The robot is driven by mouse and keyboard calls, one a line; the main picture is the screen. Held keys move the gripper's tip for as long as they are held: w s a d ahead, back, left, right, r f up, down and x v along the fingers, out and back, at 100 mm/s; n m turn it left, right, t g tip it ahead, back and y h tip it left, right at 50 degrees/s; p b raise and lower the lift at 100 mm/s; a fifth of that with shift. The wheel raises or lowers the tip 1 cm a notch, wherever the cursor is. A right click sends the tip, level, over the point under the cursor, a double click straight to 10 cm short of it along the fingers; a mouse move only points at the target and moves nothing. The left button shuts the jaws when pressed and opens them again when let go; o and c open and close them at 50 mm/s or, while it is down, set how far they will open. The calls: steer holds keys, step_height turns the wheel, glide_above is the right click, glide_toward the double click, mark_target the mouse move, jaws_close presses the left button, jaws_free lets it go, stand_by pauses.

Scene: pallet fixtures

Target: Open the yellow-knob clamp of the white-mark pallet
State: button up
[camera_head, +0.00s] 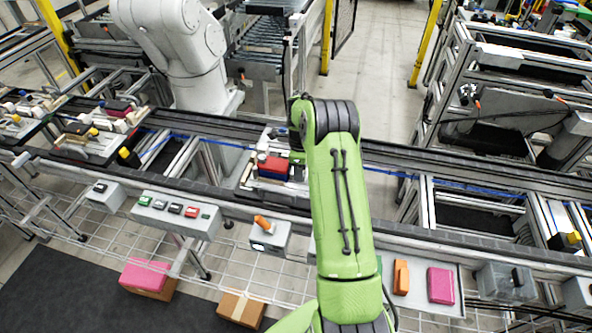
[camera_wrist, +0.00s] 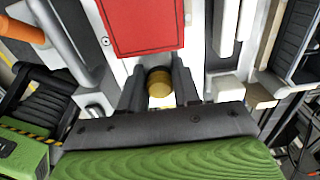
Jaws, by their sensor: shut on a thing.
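In the wrist view my gripper (camera_wrist: 159,78) has its dark fingers on either side of the yellow knob (camera_wrist: 160,84) and is shut on it. The knob sits just in front of a red block (camera_wrist: 140,24) on a light pallet (camera_wrist: 198,42). In the head view the same red block (camera_head: 273,168) lies on a pallet on the conveyor, left of my green arm. My arm hides the gripper and knob there. Whether the clamp is open or shut cannot be told, and I cannot clearly make out the pallet's white mark.
An orange handle (camera_wrist: 22,30) is close by at the upper left of the wrist view. In the head view more loaded pallets (camera_head: 90,130) stand on the conveyor at left. Button boxes (camera_head: 175,212) line its front edge. A white robot arm (camera_head: 185,55) stands behind.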

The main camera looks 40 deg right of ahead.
steer(key=shift+s+d, duration=0.85)
steer(key=shift+s, duration=0.05)
steer(key=o, duration=0.8)
steer(key=shift+a, duration=0.1)
step_height(320, 180, up, 8)
steer(key=p, duration=0.4)
stand_by(0.3)
